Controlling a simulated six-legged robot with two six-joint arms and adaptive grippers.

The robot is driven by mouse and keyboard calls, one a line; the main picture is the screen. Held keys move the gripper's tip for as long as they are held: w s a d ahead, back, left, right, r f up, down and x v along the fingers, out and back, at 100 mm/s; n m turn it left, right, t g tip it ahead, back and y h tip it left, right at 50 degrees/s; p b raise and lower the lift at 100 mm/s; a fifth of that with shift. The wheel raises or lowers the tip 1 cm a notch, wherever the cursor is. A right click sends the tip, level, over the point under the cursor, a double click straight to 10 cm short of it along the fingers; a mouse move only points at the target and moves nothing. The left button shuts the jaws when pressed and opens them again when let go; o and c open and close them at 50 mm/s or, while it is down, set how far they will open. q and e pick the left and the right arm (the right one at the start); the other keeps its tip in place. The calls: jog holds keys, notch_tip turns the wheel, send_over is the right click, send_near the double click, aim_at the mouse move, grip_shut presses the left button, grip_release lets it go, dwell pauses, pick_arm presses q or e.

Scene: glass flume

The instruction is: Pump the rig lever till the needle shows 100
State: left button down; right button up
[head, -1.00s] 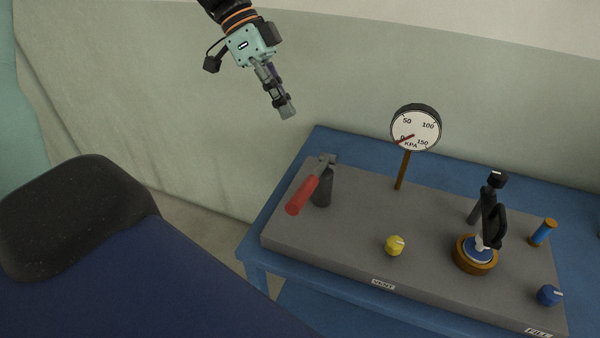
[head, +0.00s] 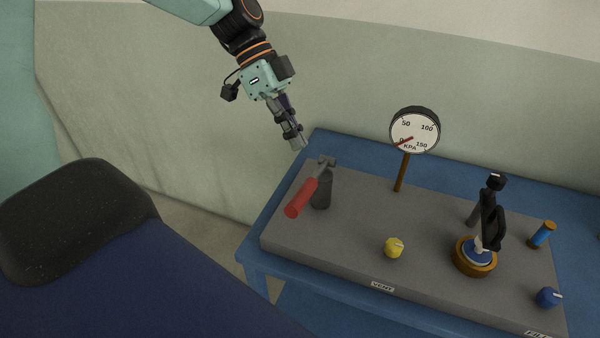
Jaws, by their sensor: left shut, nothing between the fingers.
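The rig lever has a red handle (head: 301,198) and a grey arm, pivoted on a dark cylinder (head: 322,189) at the left of the grey rig plate (head: 330,237). The handle slopes down toward the front left. The round white gauge (head: 414,131) stands on a brown post behind the plate's middle; its red needle points near 0 on the KPA scale. My left gripper (head: 298,145) is shut and empty, in the air above and behind the lever, apart from it. My right gripper is not in view.
A yellow knob (head: 394,247) sits by the VENT label (head: 382,287). A black clamp-like device (head: 491,215) stands over a brown ring (head: 475,264). A blue knob (head: 548,297) and an orange-blue cylinder (head: 542,234) are at right. The blue table (head: 254,243) bears the plate.

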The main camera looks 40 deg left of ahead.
pick_arm(q)
send_over(301, 188)
jog(key=f, duration=0.4)
jog(key=shift+w+d, duration=0.25)
jog(key=shift+w, duration=0.15)
jog(key=f, duration=0.3)
jog(key=shift+s+a, duration=0.3)
jog(key=shift+s, duration=0.05)
jog(key=shift+s+a+f, duration=0.1)
jog(key=shift+f, duration=0.2)
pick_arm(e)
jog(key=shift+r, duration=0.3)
pick_arm(q)
jog(key=shift+f, duration=0.1)
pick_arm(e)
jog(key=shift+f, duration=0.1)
